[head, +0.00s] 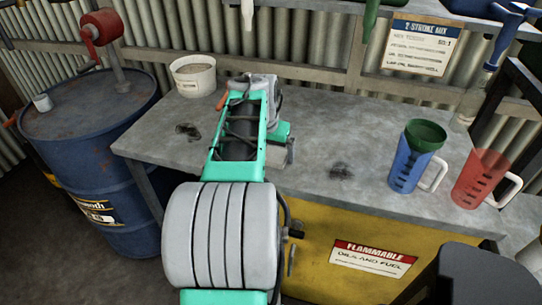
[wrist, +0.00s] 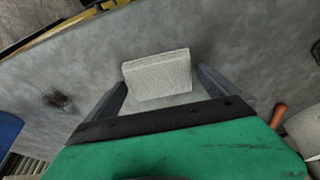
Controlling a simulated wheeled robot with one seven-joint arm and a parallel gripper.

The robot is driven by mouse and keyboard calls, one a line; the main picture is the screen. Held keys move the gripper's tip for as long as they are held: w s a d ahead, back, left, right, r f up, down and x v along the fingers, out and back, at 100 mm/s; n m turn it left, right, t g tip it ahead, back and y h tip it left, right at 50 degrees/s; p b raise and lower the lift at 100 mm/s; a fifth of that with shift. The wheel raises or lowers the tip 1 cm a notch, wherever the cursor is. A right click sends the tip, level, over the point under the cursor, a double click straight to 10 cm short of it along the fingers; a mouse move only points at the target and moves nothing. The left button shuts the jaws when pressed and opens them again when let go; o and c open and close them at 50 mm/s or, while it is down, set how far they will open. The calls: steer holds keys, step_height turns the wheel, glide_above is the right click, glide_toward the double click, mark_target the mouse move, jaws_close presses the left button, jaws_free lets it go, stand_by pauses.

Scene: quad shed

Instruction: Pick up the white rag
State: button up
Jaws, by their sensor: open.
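The white rag (wrist: 157,74) is a pale, folded, textured block lying on the grey bench top. It shows in the wrist view, ahead of my gripper. My gripper (wrist: 161,80) is open, with one finger on each side of the rag. The rag's near edge lies between the fingers, and I cannot tell whether either finger touches it. In the head view my arm reaches over the bench and hides most or all of the rag.
On the grey bench (head: 305,182), a white bucket (head: 193,80) stands at the back left. A blue jug (head: 405,168) with a green funnel (head: 426,134) and a red jug (head: 478,180) stand at right. An orange handle (wrist: 278,115) lies close to my gripper. A blue drum (head: 105,165) stands left.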

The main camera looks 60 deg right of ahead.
steer(key=shift+c, duration=0.4)
steer(key=c, duration=1.1)
steer(key=shift+r, duration=0.6)
steer(key=s+a+r, duration=0.2)
steer(key=s+r, duration=0.2)
steer(key=s+a+r+b, duration=0.1)
steer(key=s+r, duration=0.3)
steer(key=s+a+r+b, duration=0.1)
steer(key=s+a+r, duration=0.1)
steer(key=s+r, duration=0.2)
steer(key=shift+s+a, duration=0.35)
steer(key=shift+s, duration=0.05)
